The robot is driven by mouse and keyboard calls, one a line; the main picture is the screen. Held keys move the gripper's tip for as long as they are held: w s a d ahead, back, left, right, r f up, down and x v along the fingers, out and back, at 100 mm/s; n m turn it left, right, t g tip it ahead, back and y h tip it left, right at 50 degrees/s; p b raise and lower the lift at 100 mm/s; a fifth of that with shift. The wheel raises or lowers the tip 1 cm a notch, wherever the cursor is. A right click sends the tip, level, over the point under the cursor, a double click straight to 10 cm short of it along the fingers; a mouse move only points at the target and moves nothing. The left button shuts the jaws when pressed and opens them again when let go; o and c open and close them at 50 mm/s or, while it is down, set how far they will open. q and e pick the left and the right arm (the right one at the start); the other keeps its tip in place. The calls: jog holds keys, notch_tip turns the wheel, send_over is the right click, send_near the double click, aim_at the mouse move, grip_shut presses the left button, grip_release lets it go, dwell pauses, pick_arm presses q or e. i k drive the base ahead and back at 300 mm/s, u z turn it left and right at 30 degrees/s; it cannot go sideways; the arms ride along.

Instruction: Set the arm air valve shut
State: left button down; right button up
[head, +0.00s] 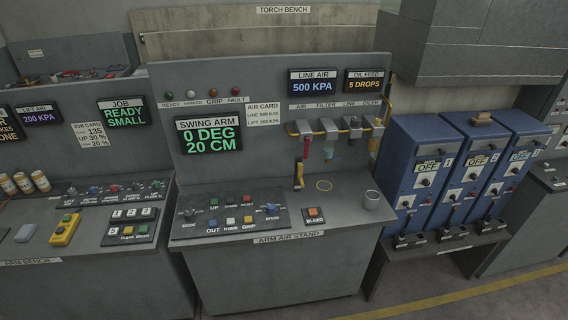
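Beside the valve on the same pipe are the filter, line and oiler units (350,130). Neither of my grippers shows in the head view.
A button panel (231,214) lies left. Blue cabinets (422,170) stand right.

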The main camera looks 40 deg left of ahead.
aim_at(306, 138)
jog(key=u, duration=0.55)
jog(key=i, duration=1.15)
jog(key=u, duration=0.2)
